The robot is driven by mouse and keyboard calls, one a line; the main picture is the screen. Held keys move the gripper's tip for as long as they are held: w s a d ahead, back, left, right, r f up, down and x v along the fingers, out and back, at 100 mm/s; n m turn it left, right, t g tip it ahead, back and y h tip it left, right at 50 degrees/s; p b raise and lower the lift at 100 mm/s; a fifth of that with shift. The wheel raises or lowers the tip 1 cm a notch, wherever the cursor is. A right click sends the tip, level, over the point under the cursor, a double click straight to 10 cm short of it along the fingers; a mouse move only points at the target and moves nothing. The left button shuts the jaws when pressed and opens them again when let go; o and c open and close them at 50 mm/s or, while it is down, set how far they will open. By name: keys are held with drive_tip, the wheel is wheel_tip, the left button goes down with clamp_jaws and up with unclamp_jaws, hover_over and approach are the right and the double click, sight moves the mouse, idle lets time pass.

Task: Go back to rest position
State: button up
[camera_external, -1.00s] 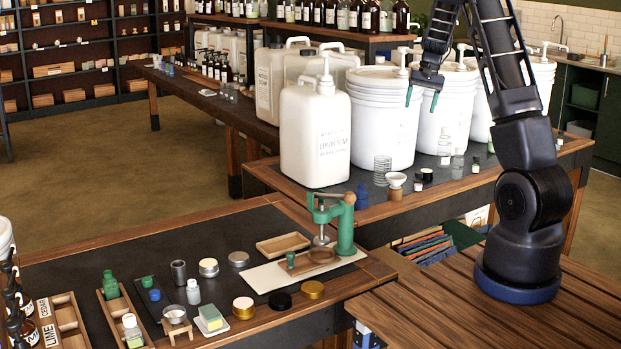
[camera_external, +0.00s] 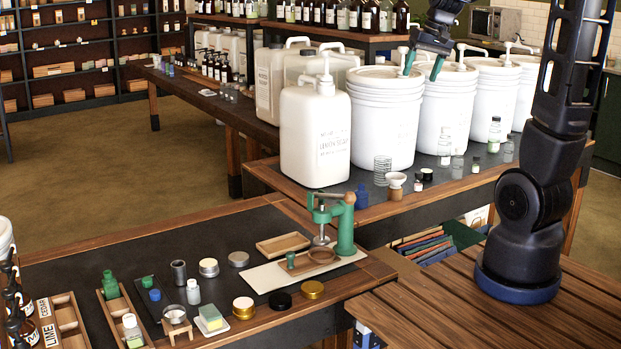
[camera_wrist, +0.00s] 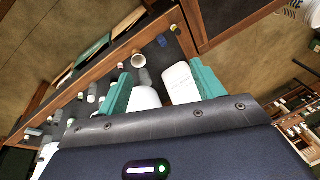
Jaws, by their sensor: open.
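My gripper (camera_external: 422,67) is raised at the upper right of the external view, above and in front of the white pump buckets. Its two green fingers are apart and nothing shows between them in its grip. In the wrist view my gripper (camera_wrist: 160,92) shows both green fingertips spread, with the bench far below. The nearest white bucket (camera_external: 372,125) stands upright on the far bench, and a second bucket (camera_external: 447,110) stands to its right. My arm rises from its round base on the slatted wooden top.
A white lemon soap jug (camera_external: 316,140) stands left of the buckets. Small glass bottles (camera_external: 495,135) stand along the bench's front. A green press (camera_external: 343,225) stands on the near bench among jars and trays. The air around my raised gripper looks clear.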

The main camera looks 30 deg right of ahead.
drive_tip(key=s+a+n, duration=0.1)
drive_tip(key=s+a, duration=0.3)
drive_tip(key=s, duration=0.6)
drive_tip(key=s+a+n+t+h, duration=0.1)
drive_tip(key=s+a, duration=0.4)
drive_tip(key=s, duration=0.6)
drive_tip(key=shift+a+f+n+t+h, duration=0.3)
drive_tip(key=shift+f+n, duration=0.1)
drive_tip(key=shift+n, duration=0.4)
